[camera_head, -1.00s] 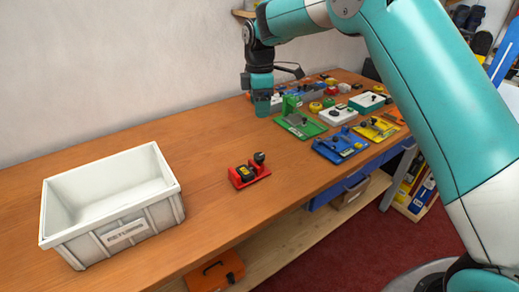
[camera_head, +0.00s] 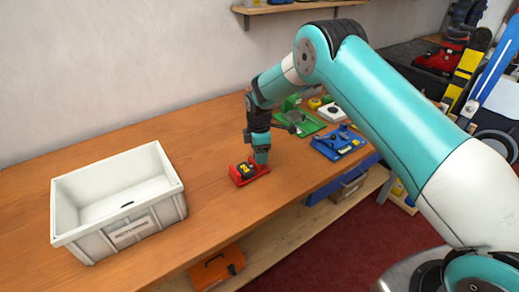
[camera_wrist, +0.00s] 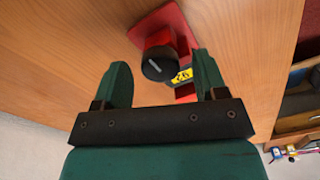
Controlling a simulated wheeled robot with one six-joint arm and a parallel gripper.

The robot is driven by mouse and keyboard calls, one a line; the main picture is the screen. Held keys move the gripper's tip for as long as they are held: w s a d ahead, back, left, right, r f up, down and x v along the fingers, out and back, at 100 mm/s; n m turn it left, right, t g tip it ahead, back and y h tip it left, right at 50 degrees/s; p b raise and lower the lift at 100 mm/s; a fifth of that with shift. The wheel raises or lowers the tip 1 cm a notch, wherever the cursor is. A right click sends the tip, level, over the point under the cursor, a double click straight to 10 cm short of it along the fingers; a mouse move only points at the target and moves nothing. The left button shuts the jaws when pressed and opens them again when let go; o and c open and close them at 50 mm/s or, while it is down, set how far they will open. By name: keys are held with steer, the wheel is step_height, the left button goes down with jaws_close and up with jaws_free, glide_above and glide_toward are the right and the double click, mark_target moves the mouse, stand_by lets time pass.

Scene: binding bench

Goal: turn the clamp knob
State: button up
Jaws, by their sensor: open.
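The red clamp fixture (camera_head: 238,181) lies on the wooden bench right of the bin. In the wrist view its red base (camera_wrist: 176,22) carries a round black knob (camera_wrist: 158,64) with a pale line on top, and a yellow label (camera_wrist: 182,75) beside it. My gripper (camera_head: 261,161) points down over the right part of the fixture and hides the knob in the head view. In the wrist view my gripper (camera_wrist: 161,60) is open, one finger on each side of the knob, with gaps visible. I cannot tell how far above the knob the fingertips are.
A white bin (camera_head: 120,238) with a label stands on the left of the bench (camera_head: 205,150). A blue fixture (camera_head: 338,142) and a green fixture (camera_head: 310,124) lie to the right, behind my arm. An orange case (camera_head: 216,270) is on the lower shelf. Bench between bin and fixture is clear.

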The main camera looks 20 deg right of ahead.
steer(key=shift+f, duration=0.2)
steer(key=c, duration=0.9)
steer(key=shift+c, duration=0.2)
